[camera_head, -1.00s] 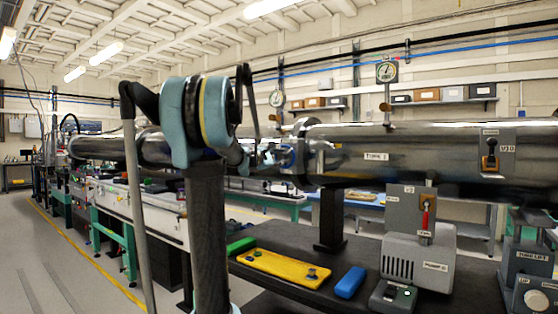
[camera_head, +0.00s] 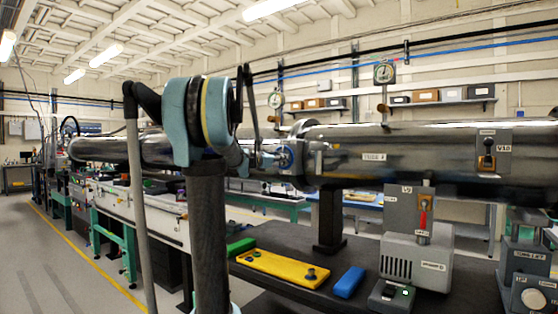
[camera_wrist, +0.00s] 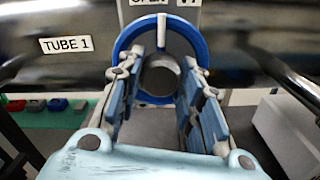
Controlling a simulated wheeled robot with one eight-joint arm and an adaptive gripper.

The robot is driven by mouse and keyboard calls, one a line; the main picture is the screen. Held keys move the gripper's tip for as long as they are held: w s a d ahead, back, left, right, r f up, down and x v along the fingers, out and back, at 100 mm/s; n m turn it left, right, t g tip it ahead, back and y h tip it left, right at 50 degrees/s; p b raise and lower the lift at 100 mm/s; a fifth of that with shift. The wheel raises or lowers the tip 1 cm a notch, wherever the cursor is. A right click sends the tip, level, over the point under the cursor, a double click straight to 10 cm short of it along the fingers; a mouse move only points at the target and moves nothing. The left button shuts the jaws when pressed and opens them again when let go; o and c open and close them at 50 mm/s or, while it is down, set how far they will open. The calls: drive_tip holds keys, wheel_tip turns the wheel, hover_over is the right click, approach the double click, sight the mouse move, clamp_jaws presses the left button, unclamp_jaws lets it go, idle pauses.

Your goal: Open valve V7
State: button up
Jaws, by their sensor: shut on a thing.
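Valve V7 is a blue round handle (camera_wrist: 143,33) with a grey hub on the front of the steel tube (camera_wrist: 225,60). Its pale pointer mark stands upright at the top, below a partly cut-off plate reading "OPEN" and "V7". My gripper (camera_wrist: 162,75) is shut on the handle, one finger on each side of the hub.
A "TUBE 1" label (camera_wrist: 65,45) is left of the valve. Below the tube, a dark bench holds a yellow plate (camera_head: 283,264), a blue block (camera_head: 349,282) and a grey pump box (camera_head: 418,262). Another switch, V10 (camera_head: 488,155), sits further right on the tube.

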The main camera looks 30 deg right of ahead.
drive_tip(key=shift+a+f+n, duration=0.2)
drive_tip(key=shift+f+n, duration=0.1)
drive_tip(key=shift+n, duration=0.1)
drive_tip(key=o, duration=1)
drive_tip(key=shift+o, duration=0.3)
drive_tip(key=shift+w+a+f, duration=0.1)
drive_tip(key=shift+w+f, duration=0.05)
drive_tip(key=shift+w, duration=0.15)
drive_tip(key=shift+s+d+r, duration=0.2)
drive_tip(key=v, duration=1.2)
drive_tip(key=shift+w, duration=0.15)
